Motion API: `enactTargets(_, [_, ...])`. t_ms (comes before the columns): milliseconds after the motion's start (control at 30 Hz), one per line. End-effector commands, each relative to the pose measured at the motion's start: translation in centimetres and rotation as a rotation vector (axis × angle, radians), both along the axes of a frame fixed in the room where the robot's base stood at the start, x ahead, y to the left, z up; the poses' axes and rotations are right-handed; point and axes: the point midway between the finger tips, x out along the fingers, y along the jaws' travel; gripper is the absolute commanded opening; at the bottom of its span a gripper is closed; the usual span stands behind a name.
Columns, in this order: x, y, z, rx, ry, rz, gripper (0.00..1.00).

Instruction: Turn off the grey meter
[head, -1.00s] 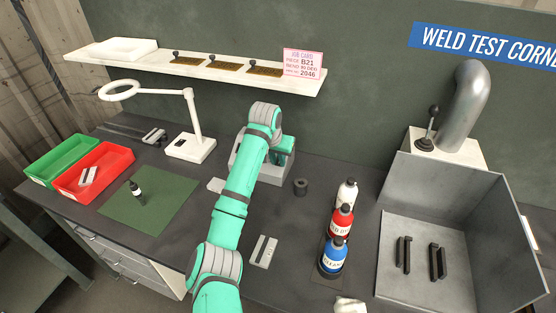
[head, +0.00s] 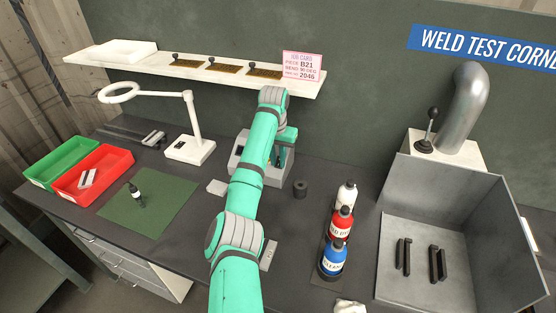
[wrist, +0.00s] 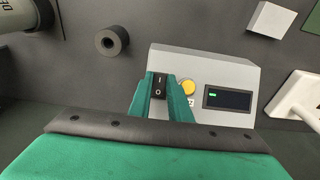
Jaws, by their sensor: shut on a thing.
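The grey meter (wrist: 222,72) is a grey box with a sloped face, a dark display (wrist: 227,98) and a round yellow button (wrist: 187,88). Small green characters are lit on the display. A black rocker switch (wrist: 159,88) marked I and O sits left of the button. My gripper (wrist: 160,84) is at the meter's face, its two teal fingers closed in on either side of the switch. In the head view the meter (head: 238,150) stands on the bench, partly hidden behind my arm, which hides most of the gripper.
A dark ring (head: 300,188) lies right of the meter, and a small pale block (head: 217,187) lies left of it. A magnifier lamp (head: 190,150) stands farther left. Bottles (head: 332,258) stand front right. A shelf (head: 300,85) runs above the meter.

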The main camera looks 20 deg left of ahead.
Motion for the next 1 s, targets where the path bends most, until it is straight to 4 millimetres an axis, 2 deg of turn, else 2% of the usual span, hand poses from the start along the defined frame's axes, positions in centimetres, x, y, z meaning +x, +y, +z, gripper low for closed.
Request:
enactTargets(100, [0.0,0.1,0.0,0.002,0.000,0.001,0.00])
enactTargets(133, [0.0,0.1,0.0,0.002,0.000,0.001,0.24])
enactTargets(200, [0.0,0.1,0.0,0.001,0.000,0.001,0.36])
enactTargets(567, [0.0,0.1,0.5,0.001,-0.002,0.001,0.36])
enactTargets(667, [-0.1,0.0,1.5,0.001,-0.002,-0.001,0.36])
enactTargets(1000, [-0.9,-0.1,7.7,0.000,-0.002,-0.002,0.36])
